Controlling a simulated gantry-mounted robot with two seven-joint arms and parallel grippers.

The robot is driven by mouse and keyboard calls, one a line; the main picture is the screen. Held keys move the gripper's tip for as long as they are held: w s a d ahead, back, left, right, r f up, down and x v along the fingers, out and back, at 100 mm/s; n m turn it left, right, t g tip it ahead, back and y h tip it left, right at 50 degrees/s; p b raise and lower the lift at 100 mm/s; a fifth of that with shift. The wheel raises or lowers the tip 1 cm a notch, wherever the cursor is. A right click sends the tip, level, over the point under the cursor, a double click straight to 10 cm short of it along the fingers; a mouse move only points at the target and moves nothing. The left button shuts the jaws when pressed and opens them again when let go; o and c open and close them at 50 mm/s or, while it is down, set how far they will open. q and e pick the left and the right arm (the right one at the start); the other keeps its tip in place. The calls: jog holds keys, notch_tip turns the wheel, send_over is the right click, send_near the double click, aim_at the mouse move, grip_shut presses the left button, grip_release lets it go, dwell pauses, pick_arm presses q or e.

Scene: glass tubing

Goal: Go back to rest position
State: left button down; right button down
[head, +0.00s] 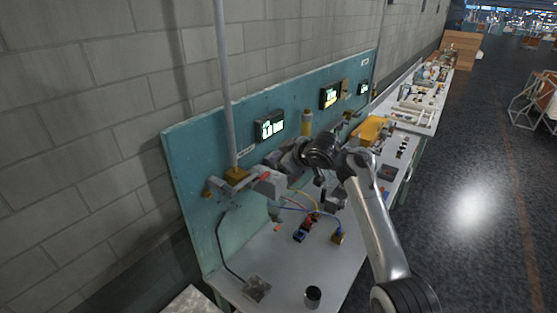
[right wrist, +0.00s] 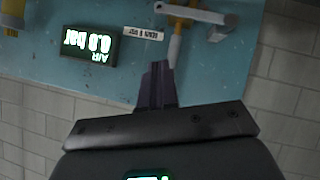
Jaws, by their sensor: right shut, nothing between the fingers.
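My right arm reaches in from the lower right in the head view. Its right gripper (head: 273,158) is in front of the teal panel (head: 190,150), below a lit display (head: 269,125). In the right wrist view the dark fingers of the right gripper (right wrist: 157,85) are pressed together with nothing between them. They point at the panel, and a gap to the panel cannot be judged. The display also shows upside down in the wrist view (right wrist: 90,44), reading 0.0 bar. My left gripper is in neither view.
A vertical grey pipe (head: 225,90) with a brass fitting (head: 235,176) stands at the panel, near a grey block (head: 269,184). The bench (head: 240,290) holds hoses, small parts and a dark cup (head: 313,295). Open floor (head: 470,210) lies to the right.

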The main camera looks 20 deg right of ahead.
dwell(0.4)
jog(key=s+f+g+p, duration=0.15)
jog(key=s+f, duration=0.35)
jog(key=f, duration=0.6)
jog(key=s+a+f+m+g, duration=0.15)
jog(key=s+f, duration=0.35)
jog(key=f, duration=0.7)
jog(key=s+f+n+g+p, duration=0.15)
jog(key=s+f, duration=0.35)
jog(key=f, duration=0.6)
jog(key=s+f+m+g+h, duration=0.1)
jog(key=s+f+g+h, duration=0.1)
jog(key=s+f, duration=0.7)
jog(key=s+a+r+m+g+h+p, duration=0.1)
jog(key=s+m+g+p, duration=0.15)
jog(key=s, duration=2.25)
notch_tip(320, 180, up, 16)
jog(key=s+m+t+h, duration=0.1)
jog(key=s+m+t, duration=0.1)
jog(key=s+m, duration=0.1)
jog(key=shift+d+m, duration=0.3)
jog(key=shift+m, duration=0.05)
jog(key=shift+w, duration=0.1)
